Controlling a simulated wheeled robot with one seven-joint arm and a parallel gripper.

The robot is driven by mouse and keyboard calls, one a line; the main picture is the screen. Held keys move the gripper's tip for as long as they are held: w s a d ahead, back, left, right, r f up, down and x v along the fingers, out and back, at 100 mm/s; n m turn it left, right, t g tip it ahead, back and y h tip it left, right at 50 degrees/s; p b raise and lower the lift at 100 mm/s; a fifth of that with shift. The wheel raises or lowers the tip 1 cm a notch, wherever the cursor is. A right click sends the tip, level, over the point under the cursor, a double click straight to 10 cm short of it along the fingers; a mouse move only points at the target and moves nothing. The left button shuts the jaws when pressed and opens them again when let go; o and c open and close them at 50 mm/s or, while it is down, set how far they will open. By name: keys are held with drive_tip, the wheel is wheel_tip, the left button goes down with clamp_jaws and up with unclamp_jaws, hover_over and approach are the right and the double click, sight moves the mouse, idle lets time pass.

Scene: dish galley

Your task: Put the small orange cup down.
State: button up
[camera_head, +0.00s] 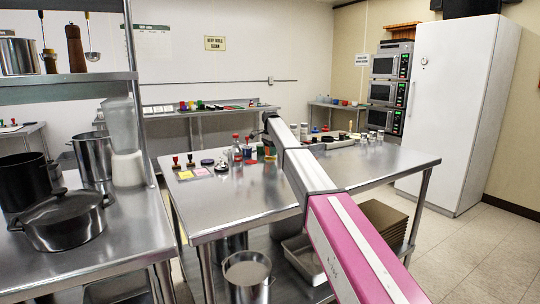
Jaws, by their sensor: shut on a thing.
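No small orange cup can be made out for certain in the head view. My arm reaches from the lower right over the steel table (310,177), and its far end is dark and small above the table's back part. The fingers of my gripper cannot be made out there, nor anything held in them.
Stamps (190,161) and yellow and pink notes stand at the table's left. Jars and a tray crowd its back right edge. The table's front left and right parts are bare. A left counter holds a black lidded pot (62,222). A white fridge (458,110) stands right.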

drive_tip(key=shift+f, duration=0.9)
drive_tip(key=o, duration=0.9)
drive_tip(key=shift+f, duration=0.1)
drive_tip(key=shift+o, duration=0.2)
wheel_tip(320, 180, up, 12)
